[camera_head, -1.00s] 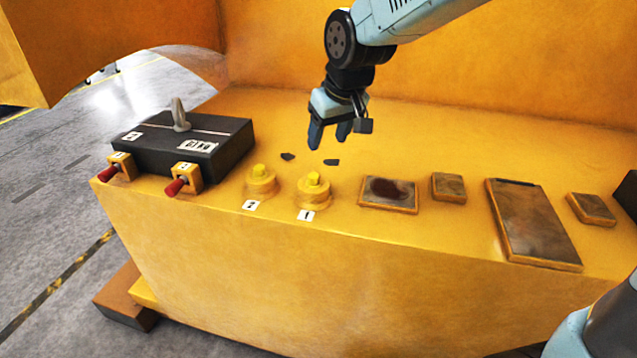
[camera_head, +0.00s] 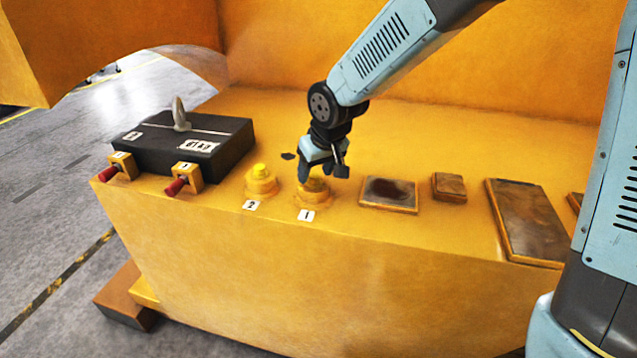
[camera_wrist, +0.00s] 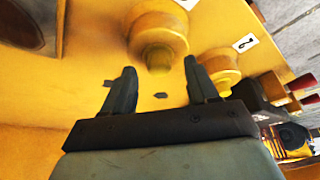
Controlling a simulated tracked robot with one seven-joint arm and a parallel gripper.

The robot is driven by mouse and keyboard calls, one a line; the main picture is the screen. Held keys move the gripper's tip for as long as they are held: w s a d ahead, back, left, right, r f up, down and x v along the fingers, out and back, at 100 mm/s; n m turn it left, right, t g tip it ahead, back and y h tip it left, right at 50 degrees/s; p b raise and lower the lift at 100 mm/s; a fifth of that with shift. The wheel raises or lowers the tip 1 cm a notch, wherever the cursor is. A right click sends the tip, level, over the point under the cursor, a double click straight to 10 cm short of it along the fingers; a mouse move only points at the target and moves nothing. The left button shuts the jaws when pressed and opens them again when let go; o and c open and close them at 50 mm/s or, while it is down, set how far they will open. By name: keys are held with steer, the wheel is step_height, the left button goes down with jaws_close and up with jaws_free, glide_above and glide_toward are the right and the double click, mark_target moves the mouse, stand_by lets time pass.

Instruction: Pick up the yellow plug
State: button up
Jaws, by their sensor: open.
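Two yellow plugs sit in round yellow seats near the front edge of the yellow casting. The plug by label 1 (camera_head: 313,193) is partly hidden behind my gripper (camera_head: 317,174). The plug by label 2 (camera_head: 260,175) stands to its left, clear of the gripper. In the wrist view, the label 1 plug (camera_wrist: 158,58) lies ahead of and between the two spread fingers of my gripper (camera_wrist: 160,78). The label 2 plug (camera_wrist: 216,68) is to the right, partly behind the right finger. My gripper is open and empty. Whether a finger touches the plug cannot be told.
A black box (camera_head: 185,143) with a grey handle stands at the left, with two red-tipped yellow blocks before it. Flat framed plates (camera_head: 388,194) lie to the right of the plugs. A yellow wall rises behind. The casting's front edge drops to a grey floor.

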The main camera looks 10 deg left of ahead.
steer(key=shift+x, duration=0.8)
steer(key=c, duration=0.9)
